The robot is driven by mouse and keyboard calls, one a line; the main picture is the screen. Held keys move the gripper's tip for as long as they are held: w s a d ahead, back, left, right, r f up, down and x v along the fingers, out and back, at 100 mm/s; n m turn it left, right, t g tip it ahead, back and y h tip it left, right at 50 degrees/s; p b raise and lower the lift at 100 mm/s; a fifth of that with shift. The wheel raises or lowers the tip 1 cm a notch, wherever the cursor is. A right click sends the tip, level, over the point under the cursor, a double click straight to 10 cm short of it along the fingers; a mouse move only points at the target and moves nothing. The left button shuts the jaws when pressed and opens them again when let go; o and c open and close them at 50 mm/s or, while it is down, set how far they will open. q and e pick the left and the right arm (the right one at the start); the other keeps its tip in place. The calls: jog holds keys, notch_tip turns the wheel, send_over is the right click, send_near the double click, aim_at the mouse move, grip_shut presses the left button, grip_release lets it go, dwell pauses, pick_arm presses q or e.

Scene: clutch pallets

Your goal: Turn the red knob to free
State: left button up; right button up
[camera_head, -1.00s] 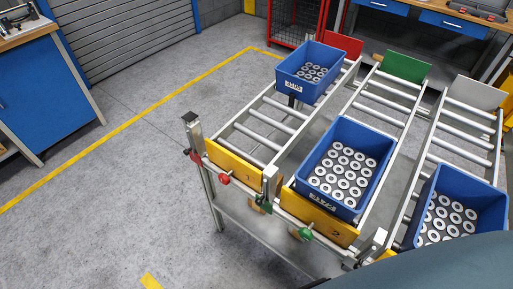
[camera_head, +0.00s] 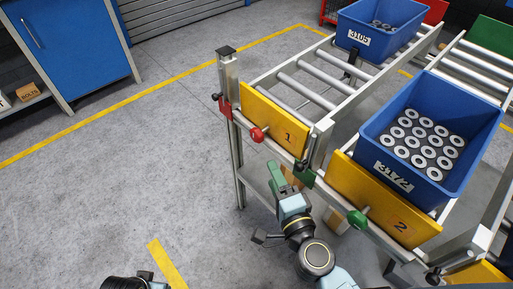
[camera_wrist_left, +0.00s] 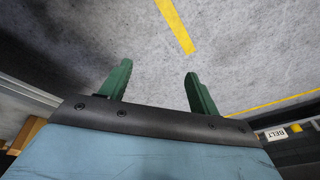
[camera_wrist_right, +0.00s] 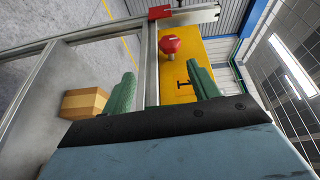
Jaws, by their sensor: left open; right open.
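The red knob (camera_head: 257,134) sticks out from the front of the yellow panel marked 1 (camera_head: 275,121). In the right wrist view the red knob (camera_wrist_right: 170,45) shows ahead, beyond the fingertips and a little above the middle of the gap. My right gripper (camera_head: 290,174) is open and empty, below and to the right of the knob and apart from it. Its two green fingers (camera_wrist_right: 160,70) are spread in the right wrist view. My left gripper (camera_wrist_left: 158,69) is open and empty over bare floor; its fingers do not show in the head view.
A red bracket (camera_head: 225,108) sits on the rack's left post. A green knob (camera_head: 357,217) is on the yellow panel marked 2 (camera_head: 385,202). Blue crates with rings (camera_head: 380,167) stand on the roller lanes. The floor left of the rack is clear.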

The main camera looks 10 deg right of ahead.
aim_at(259, 142)
jog(key=shift+m+t, duration=0.3)
jog(key=shift+m, duration=0.2)
jog(key=x, duration=0.2)
jog(key=r+x, duration=0.1)
jog(key=x, duration=0.4)
jog(key=shift+r, duration=0.25)
jog(key=x, duration=0.5)
jog(key=shift+w+f, duration=0.15)
pick_arm(q)
jog(key=shift+w+d+r, duration=0.15)
jog(key=shift+w+r, duration=0.15)
jog(key=shift+r, duration=0.25)
pick_arm(e)
jog(key=shift+w+a, duration=0.15)
jog(key=shift+w, duration=0.45)
grip_shut()
